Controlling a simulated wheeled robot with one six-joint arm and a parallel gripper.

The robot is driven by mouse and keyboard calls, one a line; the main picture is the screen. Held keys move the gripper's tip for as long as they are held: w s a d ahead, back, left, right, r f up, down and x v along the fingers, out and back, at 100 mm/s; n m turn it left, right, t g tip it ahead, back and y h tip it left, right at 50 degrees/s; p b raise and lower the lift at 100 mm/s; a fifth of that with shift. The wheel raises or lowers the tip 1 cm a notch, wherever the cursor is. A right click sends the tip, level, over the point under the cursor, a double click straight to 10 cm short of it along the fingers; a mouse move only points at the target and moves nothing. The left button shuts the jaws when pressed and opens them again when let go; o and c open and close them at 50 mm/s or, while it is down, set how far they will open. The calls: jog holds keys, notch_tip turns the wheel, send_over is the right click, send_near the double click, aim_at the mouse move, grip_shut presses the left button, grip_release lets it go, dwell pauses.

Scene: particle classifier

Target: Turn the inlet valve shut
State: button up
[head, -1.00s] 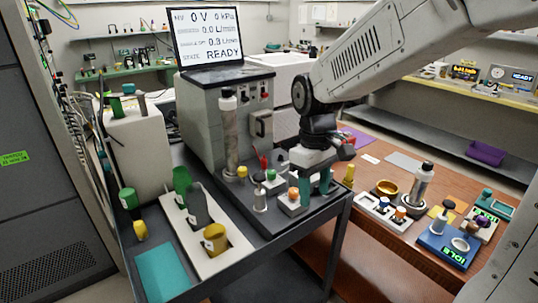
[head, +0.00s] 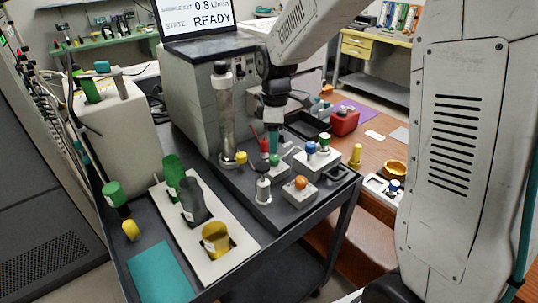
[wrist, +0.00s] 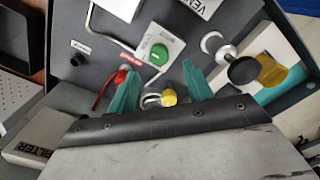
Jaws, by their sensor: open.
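A red-handled valve (head: 265,145) stands on the dark cart top by the grey machine. Its red lever (wrist: 104,92) shows in the wrist view beside my left fingertip, with a red label close by. I take it for the inlet valve, but I cannot read the label. My gripper (head: 273,128) hangs above this spot, pointing down. Its two teal fingers (wrist: 157,80) are spread apart with nothing held between them. A yellow-topped part (wrist: 168,97) shows between and below the fingers. I cannot tell whether a finger touches the lever.
A green knob (wrist: 158,53) on a grey block is just beyond the fingers. A white tray (head: 205,260) holds several bottles at the left. The machine's screen (head: 200,18) reads READY.

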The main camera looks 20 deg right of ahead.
aim_at(273, 158)
notch_tip(273, 158, down, 6)
jog(key=shift+f, duration=0.1)
jog(key=c, duration=1)
jog(key=shift+o, duration=0.2)
jog(key=shift+a, duration=0.25)
jog(key=shift+s+f, duration=0.1)
